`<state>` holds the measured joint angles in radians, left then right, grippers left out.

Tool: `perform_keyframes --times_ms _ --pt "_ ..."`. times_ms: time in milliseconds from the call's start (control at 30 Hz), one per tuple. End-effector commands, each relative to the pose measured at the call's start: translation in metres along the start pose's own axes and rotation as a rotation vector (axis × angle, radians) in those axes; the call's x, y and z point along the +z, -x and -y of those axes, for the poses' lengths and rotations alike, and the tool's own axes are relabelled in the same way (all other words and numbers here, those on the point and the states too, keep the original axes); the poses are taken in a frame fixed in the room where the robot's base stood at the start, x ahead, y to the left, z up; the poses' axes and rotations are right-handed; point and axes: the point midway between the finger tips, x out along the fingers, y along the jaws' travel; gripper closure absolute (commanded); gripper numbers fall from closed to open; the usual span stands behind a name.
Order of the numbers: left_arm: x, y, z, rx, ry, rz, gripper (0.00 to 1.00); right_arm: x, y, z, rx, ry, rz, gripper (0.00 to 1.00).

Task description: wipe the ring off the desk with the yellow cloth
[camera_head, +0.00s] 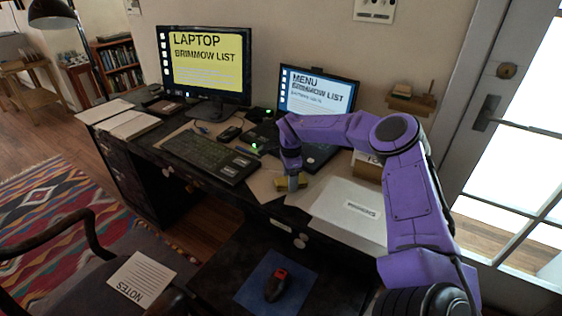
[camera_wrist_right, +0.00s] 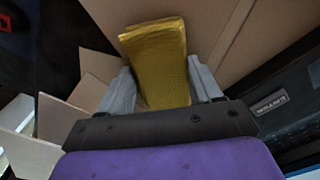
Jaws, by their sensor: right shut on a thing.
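My right gripper (camera_head: 291,182) reaches down to the desk (camera_head: 229,195) in front of the laptop (camera_head: 318,95). It is shut on the yellow cloth (camera_head: 294,184), which is small and folded. In the right wrist view the cloth (camera_wrist_right: 158,62) sits between the two grey fingers of the right gripper (camera_wrist_right: 163,88). Brown cardboard or paper (camera_head: 264,186) lies on the desk under and beside the cloth. I cannot make out the ring in either view. My left gripper does not show.
A keyboard (camera_head: 210,156) and a monitor (camera_head: 206,62) stand left of my right gripper. A white package (camera_head: 350,208) lies right of it, near the front edge. An armchair (camera_head: 60,262) stands in front of the desk at left. A glazed door (camera_head: 500,120) is at right.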

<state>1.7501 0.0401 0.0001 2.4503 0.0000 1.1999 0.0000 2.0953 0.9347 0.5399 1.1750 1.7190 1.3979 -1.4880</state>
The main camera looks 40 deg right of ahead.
Motion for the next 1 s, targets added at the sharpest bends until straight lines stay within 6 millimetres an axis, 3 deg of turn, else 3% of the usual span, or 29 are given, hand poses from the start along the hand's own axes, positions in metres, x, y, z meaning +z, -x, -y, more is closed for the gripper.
perform_keyframes --times_ms 100,167,233,700,1000 --pt "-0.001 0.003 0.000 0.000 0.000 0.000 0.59 -0.005 0.001 -0.002 0.003 -0.002 0.000 0.64" --pt "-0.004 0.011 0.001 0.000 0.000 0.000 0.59 -0.006 0.008 -0.002 0.003 -0.003 -0.001 0.64" --pt "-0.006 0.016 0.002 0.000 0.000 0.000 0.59 -0.008 0.028 -0.002 -0.002 -0.007 0.002 0.64" --pt "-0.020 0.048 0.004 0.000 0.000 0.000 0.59 -0.011 0.068 -0.003 0.000 -0.011 0.000 0.64" --pt "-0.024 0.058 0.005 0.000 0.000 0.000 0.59 -0.011 0.082 -0.003 0.001 -0.011 0.001 0.64"
